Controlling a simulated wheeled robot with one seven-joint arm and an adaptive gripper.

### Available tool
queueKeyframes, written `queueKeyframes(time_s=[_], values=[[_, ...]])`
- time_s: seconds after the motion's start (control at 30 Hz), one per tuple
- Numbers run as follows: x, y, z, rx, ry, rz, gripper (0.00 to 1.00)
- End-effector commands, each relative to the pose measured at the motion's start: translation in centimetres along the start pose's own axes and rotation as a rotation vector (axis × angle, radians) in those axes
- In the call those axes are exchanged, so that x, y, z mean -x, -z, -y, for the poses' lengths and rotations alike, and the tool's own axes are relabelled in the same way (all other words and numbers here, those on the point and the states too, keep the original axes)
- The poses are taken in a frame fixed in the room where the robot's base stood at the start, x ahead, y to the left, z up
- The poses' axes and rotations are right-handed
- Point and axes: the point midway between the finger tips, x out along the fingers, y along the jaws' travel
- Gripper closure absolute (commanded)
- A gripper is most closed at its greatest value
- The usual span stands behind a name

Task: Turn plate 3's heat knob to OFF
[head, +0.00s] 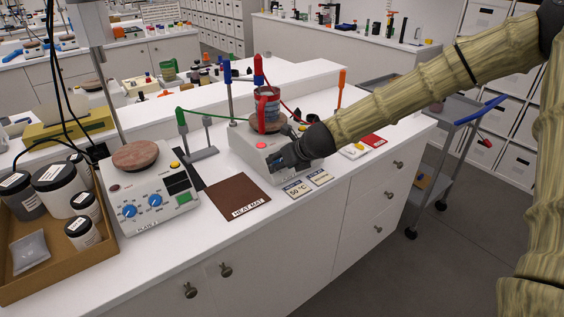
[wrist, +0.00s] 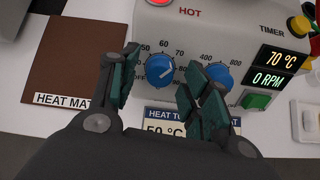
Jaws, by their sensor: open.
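The hot plate under my gripper is a pale grey box (head: 253,160), with a red-framed vessel (head: 267,112) on top in the head view. Its own number label is not visible. In the wrist view its blue heat knob (wrist: 160,69) has a scale with OFF at lower left and 50, 60, 70 around the top. Its exact setting is hard to read. The display (wrist: 275,68) reads 70 °C and 0 RPM. My gripper (wrist: 161,64) is open, its green fingers on either side of the heat knob in the picture; contact cannot be told. The gripper hides the panel in the head view (head: 287,155).
A second blue knob (wrist: 218,76) sits close by the right finger. A red light (wrist: 159,2) glows by HOT. A brown heat mat (wrist: 72,58) lies left, and a 50 °C card (wrist: 165,124) lies in front. Another hot plate (head: 152,200) stands further left.

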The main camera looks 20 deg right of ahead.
Motion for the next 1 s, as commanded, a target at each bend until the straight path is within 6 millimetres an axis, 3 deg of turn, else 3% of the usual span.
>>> queueKeyframes(time_s=[0.27, 0.53, 1.0], values=[[-0.07, 0.00, 0.00, 0.000, 0.000, 0.000, 0.52], [-0.06, 0.02, 0.03, 0.000, 0.000, 0.000, 0.99], [-0.03, 0.04, 0.10, 0.093, 0.002, -0.001, 0.99]])
